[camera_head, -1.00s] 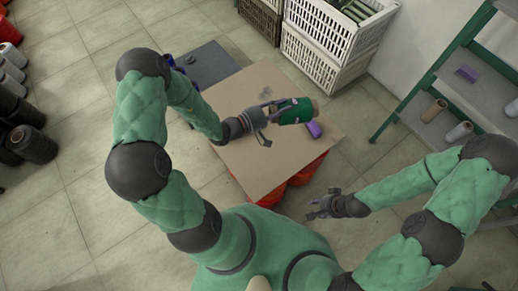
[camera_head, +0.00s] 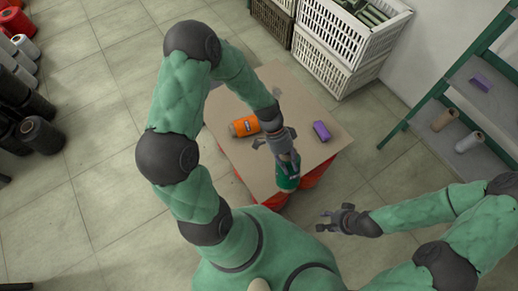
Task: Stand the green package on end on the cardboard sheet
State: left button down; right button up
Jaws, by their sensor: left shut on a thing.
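The green package (camera_head: 288,181) is in my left gripper (camera_head: 288,166), which is shut on it. The package is over the near edge of the tan cardboard sheet (camera_head: 229,112), its long side running roughly toward me in the picture. The gripper covers its far part. I cannot tell whether it touches the sheet or how upright it is. My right gripper (camera_head: 325,221) is open and empty, off the sheet to the near right.
An orange package (camera_head: 244,126) lies on the sheet left of my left gripper, and a purple package (camera_head: 321,131) lies to its right. Red material (camera_head: 322,171) shows under the sheet. White crates (camera_head: 334,62) stand behind; a green-framed shelf (camera_head: 452,85) stands right.

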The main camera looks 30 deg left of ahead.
pick_arm(q)
jog(key=w+a+f+m+t+y, duration=0.15)
jog(key=a+f+m+y, duration=0.4)
jog(key=a+m, duration=0.8)
notch_tip(320, 180, down, 8)
jog(key=h+b, duration=0.2)
jog(key=b, duration=0.4)
jog(key=shift+w+a+f, duration=0.15)
jog(key=shift+w+f, duration=0.05)
jog(key=shift+w, duration=0.05)
jog(key=shift+f, duration=0.1)
jog(key=shift+f+b, duration=1.65)
jog(key=shift+f, duration=0.6)
jog(key=c, duration=1)
grip_release()
jog(key=shift+o, duration=0.2)
